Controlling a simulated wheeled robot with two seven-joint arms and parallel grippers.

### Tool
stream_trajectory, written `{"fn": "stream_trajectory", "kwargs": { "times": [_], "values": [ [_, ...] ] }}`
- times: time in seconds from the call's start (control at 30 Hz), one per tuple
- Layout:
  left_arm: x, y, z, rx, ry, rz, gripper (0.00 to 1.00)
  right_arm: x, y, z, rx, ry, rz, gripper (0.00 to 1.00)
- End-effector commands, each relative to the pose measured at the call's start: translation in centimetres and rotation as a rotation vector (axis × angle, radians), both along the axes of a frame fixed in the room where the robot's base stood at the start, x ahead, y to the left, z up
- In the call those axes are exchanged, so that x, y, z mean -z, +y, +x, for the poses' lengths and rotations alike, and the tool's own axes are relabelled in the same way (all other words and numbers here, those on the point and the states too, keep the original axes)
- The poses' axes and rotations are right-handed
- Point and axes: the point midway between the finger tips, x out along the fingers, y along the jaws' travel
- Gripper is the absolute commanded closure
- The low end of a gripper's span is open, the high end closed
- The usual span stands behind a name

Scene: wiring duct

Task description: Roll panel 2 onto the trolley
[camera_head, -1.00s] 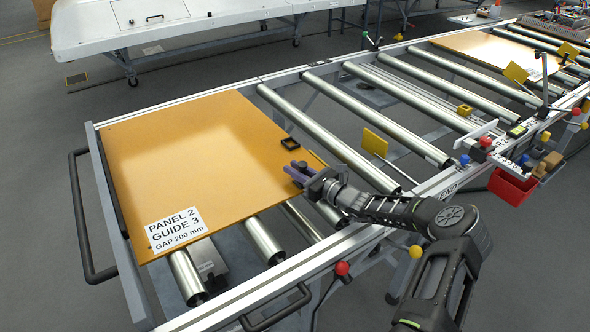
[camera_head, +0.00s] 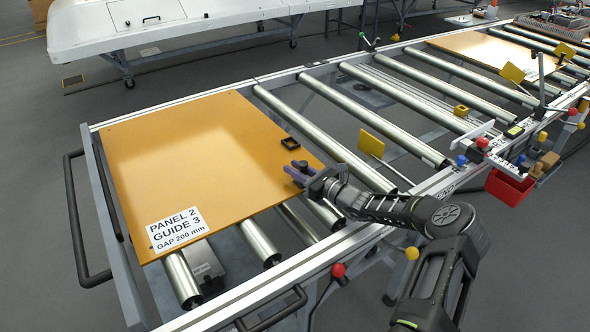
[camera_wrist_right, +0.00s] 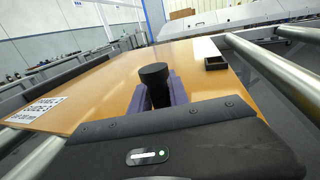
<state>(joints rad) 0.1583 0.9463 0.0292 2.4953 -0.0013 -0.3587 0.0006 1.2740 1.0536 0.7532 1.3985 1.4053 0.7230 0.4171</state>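Panel 2 (camera_head: 195,160) is a flat orange board with a white label (camera_head: 176,230). It lies on the rollers at the left end of a long roller frame. That end section has black handles (camera_head: 75,215) and looks like the trolley (camera_head: 115,245). My right gripper (camera_head: 297,172) is at the panel's right edge. In the right wrist view, its purple fingers (camera_wrist_right: 158,92) flank a black round knob (camera_wrist_right: 154,76) on panel 2 and appear closed on it. The knob's lower part is hidden. My left gripper is out of view.
Bare rollers (camera_head: 318,130) lie right of the panel. A yellow flag (camera_head: 371,143) stands among the rollers. Another orange panel (camera_head: 485,50) lies at the far right. A red bin (camera_head: 509,186) hangs on the near rail. A small black frame (camera_head: 290,143) sits on panel 2.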

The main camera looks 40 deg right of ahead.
Motion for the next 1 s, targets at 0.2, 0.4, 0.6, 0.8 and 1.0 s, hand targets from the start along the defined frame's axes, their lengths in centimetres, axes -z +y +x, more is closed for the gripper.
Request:
{"fn": "stream_trajectory", "kwargs": {
  "times": [0.2,0.4,0.6,0.8,1.0],
  "values": [
    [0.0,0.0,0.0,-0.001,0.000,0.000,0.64,0.0,0.0,0.0,0.000,0.000,0.001,0.60],
    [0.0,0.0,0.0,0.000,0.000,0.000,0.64,0.0,0.0,0.0,0.000,0.000,0.001,0.59],
    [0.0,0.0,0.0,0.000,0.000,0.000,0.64,0.0,-0.3,-0.7,0.001,0.000,0.000,0.59],
    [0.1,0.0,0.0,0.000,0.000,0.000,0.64,0.1,-1.0,-3.5,0.002,0.001,-0.001,0.59],
    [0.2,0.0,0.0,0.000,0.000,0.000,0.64,0.1,-1.7,-6.5,0.001,0.002,0.000,0.59]
  ]
}}
